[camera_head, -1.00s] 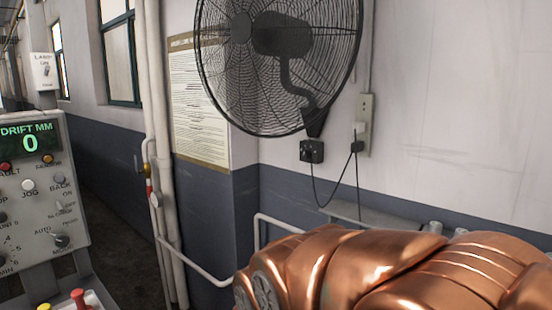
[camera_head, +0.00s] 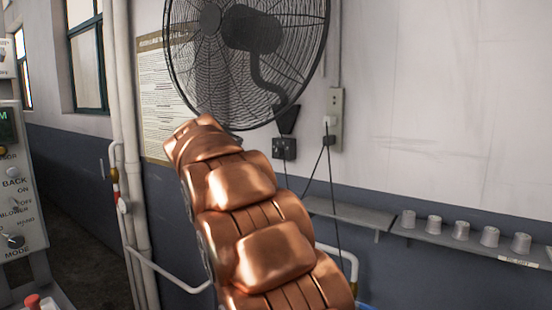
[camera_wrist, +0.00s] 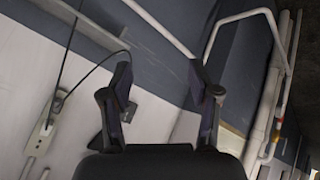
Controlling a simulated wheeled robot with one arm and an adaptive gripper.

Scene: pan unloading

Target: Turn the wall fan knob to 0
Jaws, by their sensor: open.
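The black wall fan (camera_head: 245,60) hangs on the white wall in the head view. Its small dark control box (camera_head: 285,149) with the knob is below the fan mount, just right of my copper arm. The knob's setting is too small to read. In the wrist view my gripper (camera_wrist: 160,82) is open, with nothing between its fingers. A dark box (camera_wrist: 129,108), seemingly the fan control box, shows partly behind the left finger, apart from it as far as I can tell. My gripper is not clearly visible in the head view.
A wall socket plate (camera_head: 336,120) with a plug and hanging cords is right of the control box. A shelf (camera_head: 470,248) with several metal cups runs along the right. White pipes (camera_head: 132,150) stand left, beside a control panel (camera_head: 18,190). A paper notice (camera_head: 160,100) is behind the fan.

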